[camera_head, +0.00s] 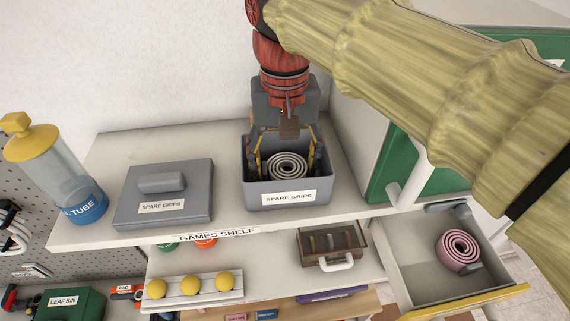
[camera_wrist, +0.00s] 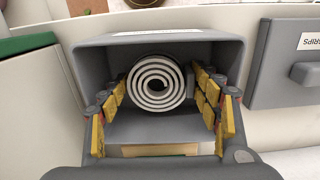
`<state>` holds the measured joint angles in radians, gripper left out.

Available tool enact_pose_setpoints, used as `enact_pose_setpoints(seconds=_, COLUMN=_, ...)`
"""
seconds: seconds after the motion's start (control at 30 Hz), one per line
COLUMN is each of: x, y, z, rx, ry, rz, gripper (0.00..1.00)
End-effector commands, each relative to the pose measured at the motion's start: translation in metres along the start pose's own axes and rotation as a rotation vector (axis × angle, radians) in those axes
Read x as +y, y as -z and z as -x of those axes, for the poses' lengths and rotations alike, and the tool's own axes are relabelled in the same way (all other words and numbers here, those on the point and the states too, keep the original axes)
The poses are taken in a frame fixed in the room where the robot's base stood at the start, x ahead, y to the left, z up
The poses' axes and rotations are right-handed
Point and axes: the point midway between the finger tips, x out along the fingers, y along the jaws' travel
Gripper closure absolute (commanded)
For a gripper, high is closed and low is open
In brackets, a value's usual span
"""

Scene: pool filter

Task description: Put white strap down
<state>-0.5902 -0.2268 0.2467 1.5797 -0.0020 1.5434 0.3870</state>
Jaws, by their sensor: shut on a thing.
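The white strap (camera_head: 287,166) is a rolled spiral inside the grey open box (camera_head: 290,198) labelled SPARE GRIPS on the upper shelf. Whether the strap touches the box floor cannot be told.
The box's grey lid (camera_head: 140,211) lies on the shelf (camera_head: 110,150) to the left. A clear tube (camera_head: 70,185) stands further left. An open drawer (camera_head: 425,285) at right holds a pink coil (camera_head: 459,250). The green-panelled cabinet (camera_head: 390,165) is close at right.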

Motion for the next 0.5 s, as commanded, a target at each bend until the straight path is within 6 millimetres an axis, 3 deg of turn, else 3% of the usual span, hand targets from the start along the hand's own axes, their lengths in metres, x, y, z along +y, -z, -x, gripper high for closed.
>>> enact_pose_setpoints(seconds=0.4, x=0.0, y=0.0001, z=-0.0082, rx=0.002, ry=0.001, rz=0.0, gripper=0.62)
enact_pose_setpoints(seconds=0.43, x=0.0, y=0.0001, z=-0.0079, rx=0.001, ry=0.001, rz=0.0, gripper=0.36)
enact_pose_setpoints(seconds=0.5, x=0.0, y=0.0001, z=-0.0073, rx=0.001, ry=0.001, rz=0.0, gripper=0.32)
